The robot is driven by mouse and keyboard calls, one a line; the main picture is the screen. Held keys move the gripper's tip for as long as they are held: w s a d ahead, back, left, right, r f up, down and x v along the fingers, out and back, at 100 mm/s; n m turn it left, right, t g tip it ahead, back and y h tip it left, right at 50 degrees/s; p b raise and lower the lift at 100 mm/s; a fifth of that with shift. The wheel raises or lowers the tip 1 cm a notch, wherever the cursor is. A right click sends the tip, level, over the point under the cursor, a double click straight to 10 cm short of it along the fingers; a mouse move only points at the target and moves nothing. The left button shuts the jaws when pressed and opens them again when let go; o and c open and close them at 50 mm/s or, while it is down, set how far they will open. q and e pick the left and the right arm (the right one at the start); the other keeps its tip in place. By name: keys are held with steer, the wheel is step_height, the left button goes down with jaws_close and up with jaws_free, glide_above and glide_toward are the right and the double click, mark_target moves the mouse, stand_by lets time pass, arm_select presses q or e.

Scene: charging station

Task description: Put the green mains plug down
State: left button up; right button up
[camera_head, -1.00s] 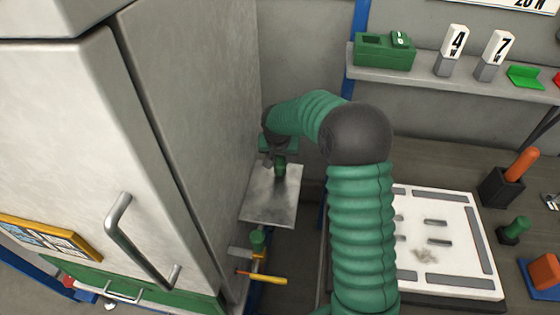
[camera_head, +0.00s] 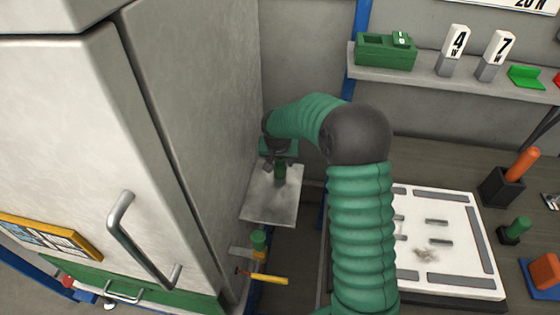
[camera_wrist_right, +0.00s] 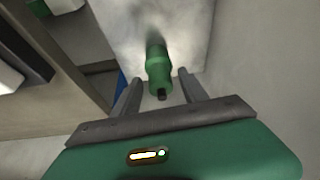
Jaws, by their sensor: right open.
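The green mains plug (camera_head: 280,171) is at the grey metal plate (camera_head: 268,208) beside the tall cabinet. In the right wrist view the plug (camera_wrist_right: 158,66) shows against the pale plate (camera_wrist_right: 185,30), its dark end toward me. My right gripper (camera_head: 280,163) is open, with one finger on each side of the plug. In the wrist view both fingers stand clear of the plug, with gaps at each side. The plug's far end is blurred, so its exact contact with the plate is hard to see. My left gripper is not in view.
The cabinet (camera_head: 60,130) stands close on the left. A green-topped part (camera_head: 258,241) and a yellow handle (camera_head: 266,279) are in front of the plate. A white slotted board (camera_head: 460,235) is right of my arm. A shelf (camera_head: 430,84) holds several items.

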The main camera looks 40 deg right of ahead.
steer(key=p+v, duration=0.1)
steer(key=v, duration=1)
steer(key=shift+a, duration=0.15)
steer(key=shift+s+r, duration=0.1)
